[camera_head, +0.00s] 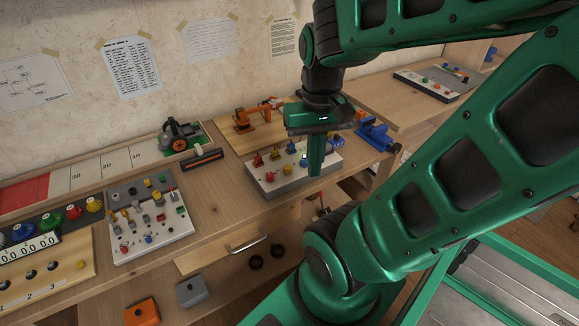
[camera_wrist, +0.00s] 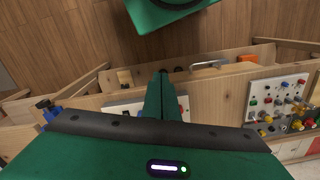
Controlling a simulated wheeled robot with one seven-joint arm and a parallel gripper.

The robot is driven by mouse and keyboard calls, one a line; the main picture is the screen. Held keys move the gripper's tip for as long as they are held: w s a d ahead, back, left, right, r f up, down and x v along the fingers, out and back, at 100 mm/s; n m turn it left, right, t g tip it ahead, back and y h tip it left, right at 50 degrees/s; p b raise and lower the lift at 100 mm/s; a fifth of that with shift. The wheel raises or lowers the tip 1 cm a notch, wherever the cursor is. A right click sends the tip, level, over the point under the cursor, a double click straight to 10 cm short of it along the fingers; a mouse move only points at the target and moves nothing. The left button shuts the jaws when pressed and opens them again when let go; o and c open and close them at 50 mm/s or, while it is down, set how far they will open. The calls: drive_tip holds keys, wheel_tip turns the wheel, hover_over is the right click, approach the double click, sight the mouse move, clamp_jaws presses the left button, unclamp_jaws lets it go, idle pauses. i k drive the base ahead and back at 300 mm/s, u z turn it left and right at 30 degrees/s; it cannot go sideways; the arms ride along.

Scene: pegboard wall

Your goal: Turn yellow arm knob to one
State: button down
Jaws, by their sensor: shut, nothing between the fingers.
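A white box with coloured knobs (camera_head: 287,183) stands on the wooden bench in the head view. Red, yellow and blue knobs sit on its top in rows. Small yellow knobs (camera_head: 288,169) show there; I cannot tell which is the yellow arm knob or read its setting. My gripper (camera_head: 315,172) is shut and empty, pointing down over the right part of the box and hiding some of it. In the wrist view the shut fingers (camera_wrist: 161,76) cover the middle of the box (camera_wrist: 118,109), and the yellow knobs cannot be made out.
A panel of switches (camera_head: 150,238) lies left of the box. An orange toy arm (camera_head: 256,114) stands behind it, and a blue vise (camera_head: 374,134) is at the right. A drawer handle (camera_head: 246,244) juts out below the bench edge.

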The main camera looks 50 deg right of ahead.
sight(287, 169)
drive_tip(key=u, duration=0.35)
drive_tip(key=k, duration=1.45)
drive_tip(key=z, duration=0.3)
drive_tip(key=i, duration=1)
drive_tip(key=u, duration=0.05)
